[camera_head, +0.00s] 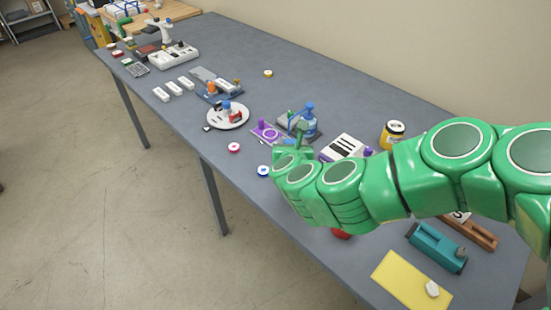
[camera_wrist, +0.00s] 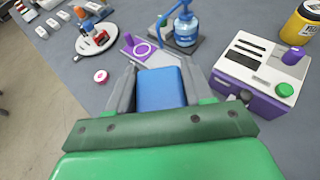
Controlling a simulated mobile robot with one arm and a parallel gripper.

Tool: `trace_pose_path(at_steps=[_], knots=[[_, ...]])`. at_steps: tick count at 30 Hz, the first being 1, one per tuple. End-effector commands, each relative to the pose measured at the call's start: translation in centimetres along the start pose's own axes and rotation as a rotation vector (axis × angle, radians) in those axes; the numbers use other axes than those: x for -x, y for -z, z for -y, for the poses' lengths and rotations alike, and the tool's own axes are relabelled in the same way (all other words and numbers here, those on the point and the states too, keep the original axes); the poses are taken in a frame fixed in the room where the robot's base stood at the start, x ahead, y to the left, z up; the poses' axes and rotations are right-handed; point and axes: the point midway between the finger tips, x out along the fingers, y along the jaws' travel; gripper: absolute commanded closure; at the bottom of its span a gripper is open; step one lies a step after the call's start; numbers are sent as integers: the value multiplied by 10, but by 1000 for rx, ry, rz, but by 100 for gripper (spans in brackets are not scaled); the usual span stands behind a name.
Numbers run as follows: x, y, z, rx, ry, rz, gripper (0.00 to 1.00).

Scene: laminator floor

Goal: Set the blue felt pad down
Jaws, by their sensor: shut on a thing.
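My gripper (camera_wrist: 163,92) is shut on the blue felt pad (camera_wrist: 161,88) in the wrist view. The pad shows as a flat blue block between the two grey fingers. I cannot tell how high the pad is above the table. In the head view my green arm reaches over the grey table (camera_head: 330,80) from the right, and it hides the pad and most of the gripper.
A blue pump bottle (camera_wrist: 186,28) stands beyond the gripper. A white and purple device (camera_wrist: 255,75) is close on the right. A white round plate (camera_head: 228,116), a red-rimmed disc (camera_head: 234,147) and a blue-rimmed disc (camera_head: 264,171) lie to the left. The table's far middle has free room.

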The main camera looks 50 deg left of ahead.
Motion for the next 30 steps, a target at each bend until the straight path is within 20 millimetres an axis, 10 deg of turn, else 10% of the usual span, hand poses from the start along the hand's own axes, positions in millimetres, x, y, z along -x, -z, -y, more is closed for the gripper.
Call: trace_pose_path(at_steps=[30], knots=[[-36,5,-25,7,-14,-1,80]])
